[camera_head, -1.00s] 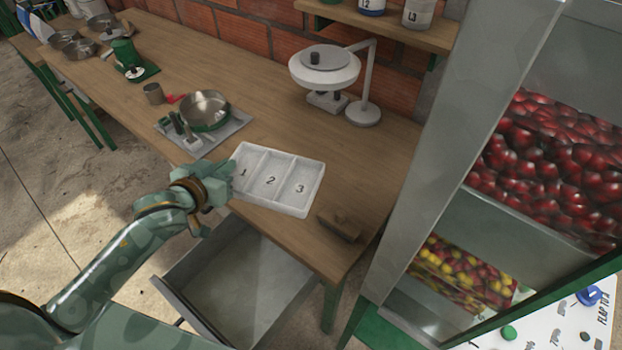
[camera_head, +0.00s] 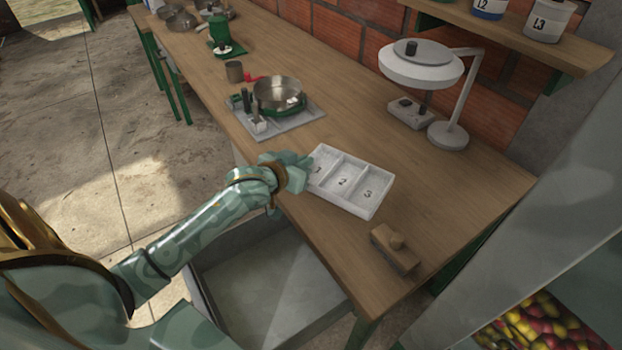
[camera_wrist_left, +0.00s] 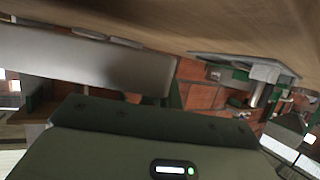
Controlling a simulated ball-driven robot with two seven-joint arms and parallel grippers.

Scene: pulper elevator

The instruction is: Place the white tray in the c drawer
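The white tray (camera_head: 348,205), with three compartments marked 1, 2 and 3, lies on the wooden bench near its front edge. My left gripper (camera_head: 306,168) is at the tray's left edge, by compartment 1. Its fingers are too small and partly hidden to show whether they close on the rim. In the left wrist view a large pale grey panel (camera_wrist_left: 85,58), perhaps the tray's side, is close to the dark gripper body. An open, seemingly empty grey drawer (camera_head: 265,290) sticks out below the bench front; no letter is readable on it. My right gripper is out of view.
A wooden block (camera_head: 394,250) lies right of the tray. A white lamp-like device (camera_head: 421,65) stands behind it. A grey board with a metal pan (camera_head: 278,95) is to the left. A metal cabinet with fruit (camera_head: 540,325) stands at the right.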

